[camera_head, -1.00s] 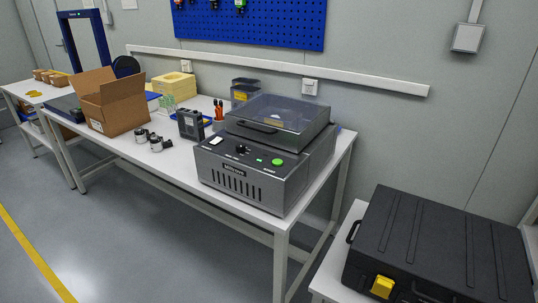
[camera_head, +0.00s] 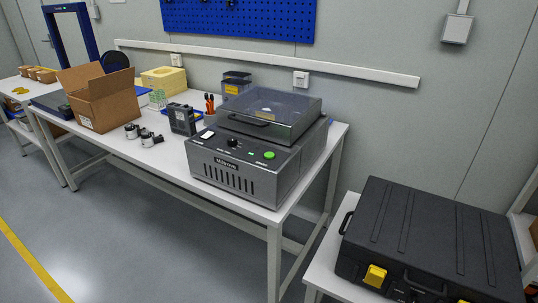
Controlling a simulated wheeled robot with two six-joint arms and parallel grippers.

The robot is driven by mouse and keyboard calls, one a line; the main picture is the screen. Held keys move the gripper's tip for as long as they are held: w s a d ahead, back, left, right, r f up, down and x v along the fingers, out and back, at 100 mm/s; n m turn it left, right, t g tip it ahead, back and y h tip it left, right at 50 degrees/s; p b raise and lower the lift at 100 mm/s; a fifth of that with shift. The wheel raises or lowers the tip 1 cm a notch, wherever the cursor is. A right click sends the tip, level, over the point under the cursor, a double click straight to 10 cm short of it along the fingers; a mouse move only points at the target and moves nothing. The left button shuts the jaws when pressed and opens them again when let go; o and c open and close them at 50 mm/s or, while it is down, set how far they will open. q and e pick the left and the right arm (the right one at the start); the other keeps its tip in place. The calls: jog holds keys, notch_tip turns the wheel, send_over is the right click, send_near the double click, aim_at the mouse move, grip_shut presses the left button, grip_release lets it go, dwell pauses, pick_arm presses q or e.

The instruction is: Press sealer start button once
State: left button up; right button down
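The sealer (camera_head: 243,172) is a dark grey box-shaped machine near the right end of the white table. Its smoky clear lid (camera_head: 268,108) is down. The round green start button (camera_head: 269,155) sits on the right of its sloped front panel, beside a small green light (camera_head: 250,153). A black knob (camera_head: 232,142) and a white switch (camera_head: 207,134) are to the left. Nothing covers the button. Neither of my grippers shows in the head view.
An open cardboard box (camera_head: 98,97), small metal actuators (camera_head: 133,131), a dark device (camera_head: 182,119) and yellow foam (camera_head: 163,80) stand left of the sealer on the table (camera_head: 172,156). A black case (camera_head: 432,240) lies on a lower stand at right. Floor in front is clear.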

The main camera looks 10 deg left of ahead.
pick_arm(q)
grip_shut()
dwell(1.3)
